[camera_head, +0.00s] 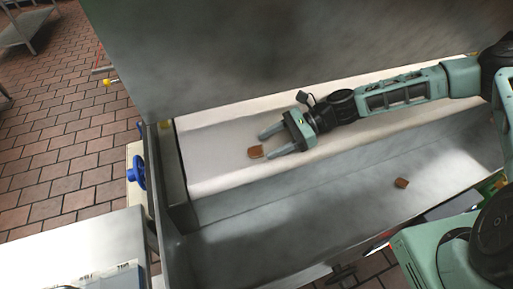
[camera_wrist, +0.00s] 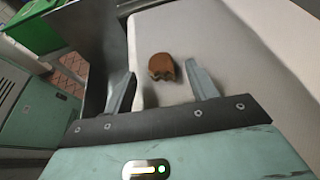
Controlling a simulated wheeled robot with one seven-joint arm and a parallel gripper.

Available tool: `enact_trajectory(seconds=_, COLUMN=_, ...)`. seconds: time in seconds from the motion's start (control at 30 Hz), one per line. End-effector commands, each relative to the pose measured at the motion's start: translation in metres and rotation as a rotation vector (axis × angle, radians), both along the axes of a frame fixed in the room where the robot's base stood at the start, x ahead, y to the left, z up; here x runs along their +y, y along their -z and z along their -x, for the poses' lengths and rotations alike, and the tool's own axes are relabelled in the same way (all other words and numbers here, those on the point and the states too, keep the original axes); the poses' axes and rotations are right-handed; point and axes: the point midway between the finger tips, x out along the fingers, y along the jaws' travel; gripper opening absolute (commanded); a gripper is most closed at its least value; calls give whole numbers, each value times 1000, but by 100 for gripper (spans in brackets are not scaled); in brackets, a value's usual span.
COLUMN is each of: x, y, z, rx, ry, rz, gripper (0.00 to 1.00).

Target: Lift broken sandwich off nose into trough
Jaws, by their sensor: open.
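A small brown broken sandwich (camera_head: 255,152) lies on the white belt surface, near the rounded front edge that is the nose (camera_head: 240,180). My gripper (camera_head: 276,141) is open, with its two fingers pointing left toward the sandwich. In the wrist view the sandwich (camera_wrist: 161,67) sits just beyond the fingertips (camera_wrist: 160,80), roughly midway between them, and a ragged side faces me. Nothing is between the fingers. The metal trough (camera_head: 300,215) runs along the front below the belt. A second brown piece (camera_head: 401,183) lies in it at the right.
A tall grey metal panel (camera_head: 250,50) stands behind the belt. A white-topped table (camera_head: 75,250) is at the lower left. The trough's middle is clear.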

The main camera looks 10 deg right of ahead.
Motion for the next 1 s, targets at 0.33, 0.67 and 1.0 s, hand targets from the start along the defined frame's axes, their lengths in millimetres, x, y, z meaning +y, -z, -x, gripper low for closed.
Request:
enact_trajectory(seconds=0.33, x=25, y=11, z=2, rx=0, ry=0, rz=1, gripper=57)
enact_trajectory(seconds=0.67, x=24, y=11, z=2, rx=0, ry=0, rz=1, gripper=10)
enact_trajectory(seconds=1.0, x=24, y=8, z=2, rx=0, ry=0, rz=1, gripper=10)
